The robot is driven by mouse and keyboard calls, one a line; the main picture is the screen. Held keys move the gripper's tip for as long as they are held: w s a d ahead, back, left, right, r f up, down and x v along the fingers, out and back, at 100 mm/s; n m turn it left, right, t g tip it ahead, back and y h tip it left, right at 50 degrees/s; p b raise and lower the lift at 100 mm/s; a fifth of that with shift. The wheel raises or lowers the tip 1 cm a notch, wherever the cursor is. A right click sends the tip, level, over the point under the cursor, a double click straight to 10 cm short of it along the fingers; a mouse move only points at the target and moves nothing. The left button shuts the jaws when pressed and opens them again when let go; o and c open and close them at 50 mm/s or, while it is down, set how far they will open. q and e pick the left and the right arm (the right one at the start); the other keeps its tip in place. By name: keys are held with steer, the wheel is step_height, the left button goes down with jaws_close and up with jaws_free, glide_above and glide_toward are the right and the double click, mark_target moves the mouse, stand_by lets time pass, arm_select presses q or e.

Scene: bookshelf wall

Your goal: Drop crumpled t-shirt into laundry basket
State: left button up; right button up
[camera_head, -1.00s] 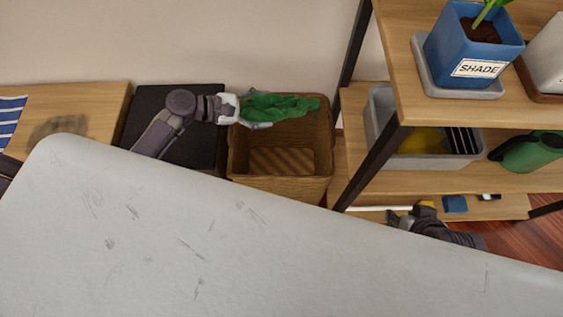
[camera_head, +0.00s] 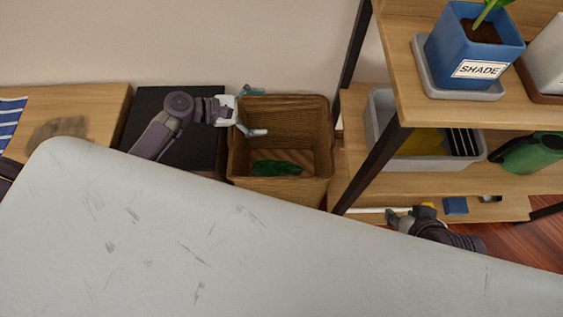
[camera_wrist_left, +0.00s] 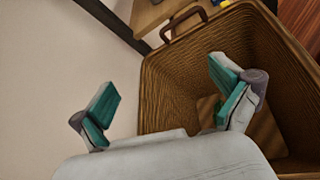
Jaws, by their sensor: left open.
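The green crumpled t-shirt (camera_head: 276,168) lies inside the brown woven laundry basket (camera_head: 287,108), low down near its front wall. My left gripper (camera_head: 258,111) is open and empty at the basket's left rim, above the shirt and apart from it. In the left wrist view the open fingers (camera_wrist_left: 165,100) show with nothing between them, and the basket (camera_wrist_left: 190,65) fills the right side.
A wooden shelf (camera_head: 400,60) stands right of the basket, with a blue pot (camera_head: 470,48), a grey bin (camera_head: 440,158) and a green watering can (camera_head: 535,152). A black box (camera_head: 150,105) and a wooden table (camera_head: 100,100) are at the left.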

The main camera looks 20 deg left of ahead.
arm_select(q)
steer(key=v, duration=1.1)
steer(key=shift+s+a+r, duration=0.15)
steer(key=shift+a, duration=0.05)
steer(key=shift+d, duration=0.1)
